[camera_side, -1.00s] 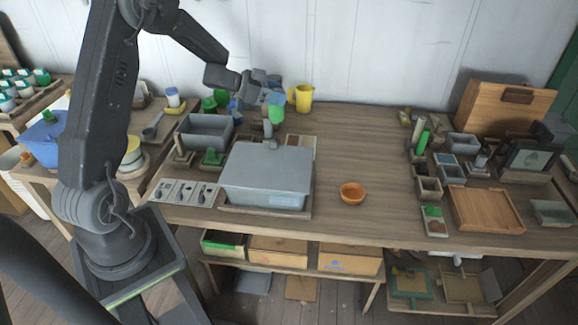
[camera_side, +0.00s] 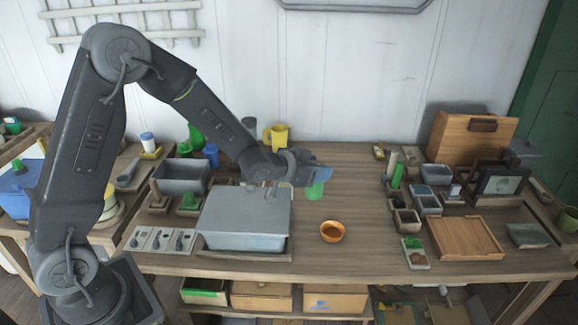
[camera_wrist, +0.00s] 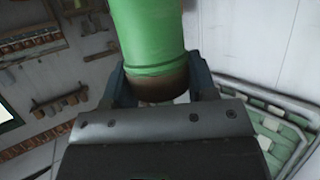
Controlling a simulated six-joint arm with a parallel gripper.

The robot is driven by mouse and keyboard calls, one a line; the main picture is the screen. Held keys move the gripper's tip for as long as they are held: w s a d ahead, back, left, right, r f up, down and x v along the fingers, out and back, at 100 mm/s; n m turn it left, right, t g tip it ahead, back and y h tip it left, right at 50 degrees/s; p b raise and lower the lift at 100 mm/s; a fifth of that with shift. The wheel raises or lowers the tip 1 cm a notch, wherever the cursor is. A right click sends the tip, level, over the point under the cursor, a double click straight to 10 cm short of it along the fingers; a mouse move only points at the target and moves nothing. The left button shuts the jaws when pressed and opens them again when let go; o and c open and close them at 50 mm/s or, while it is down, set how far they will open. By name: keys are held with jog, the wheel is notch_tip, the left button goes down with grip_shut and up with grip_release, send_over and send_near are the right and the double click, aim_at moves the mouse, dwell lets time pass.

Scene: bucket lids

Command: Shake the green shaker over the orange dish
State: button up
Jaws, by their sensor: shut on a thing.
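The green shaker (camera_side: 315,191) is held in my gripper (camera_side: 318,177), and its green end hangs below the bluish fingers in the side view. In the wrist view the green shaker (camera_wrist: 148,38) has a dark brown band at its near end, between the two fingers of my gripper (camera_wrist: 160,84). The orange dish (camera_side: 332,237) is a small round bowl on the table. In the side view the shaker is above and slightly left of the dish, apart from it. The exact height between them is hard to tell.
A grey lidded box (camera_side: 245,220) stands left of the dish, below my forearm. A yellow mug (camera_side: 277,136) stands at the back. Small bins and a wooden tray (camera_side: 466,240) are on the right. The table around the dish is clear.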

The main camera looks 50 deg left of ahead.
jog(key=w+d+f+n+y, duration=0.1)
jog(key=w+d+f+y, duration=0.1)
jog(key=w+d+f, duration=0.2)
jog(key=shift+w+f+n, duration=0.3)
jog(key=shift+f+n, duration=0.1)
jog(key=shift+f, duration=0.4)
notch_tip(320, 180, down, 5)
jog(key=n+h, duration=0.4)
jog(key=n, duration=0.1)
jog(key=n+h, duration=0.3)
jog(key=n, duration=0.2)
jog(key=n+h, duration=0.4)
jog(key=n, duration=0.1)
jog(key=shift+s+d+r+h, duration=0.1)
jog(key=shift+r+h, duration=0.05)
jog(key=shift+h, duration=0.15)
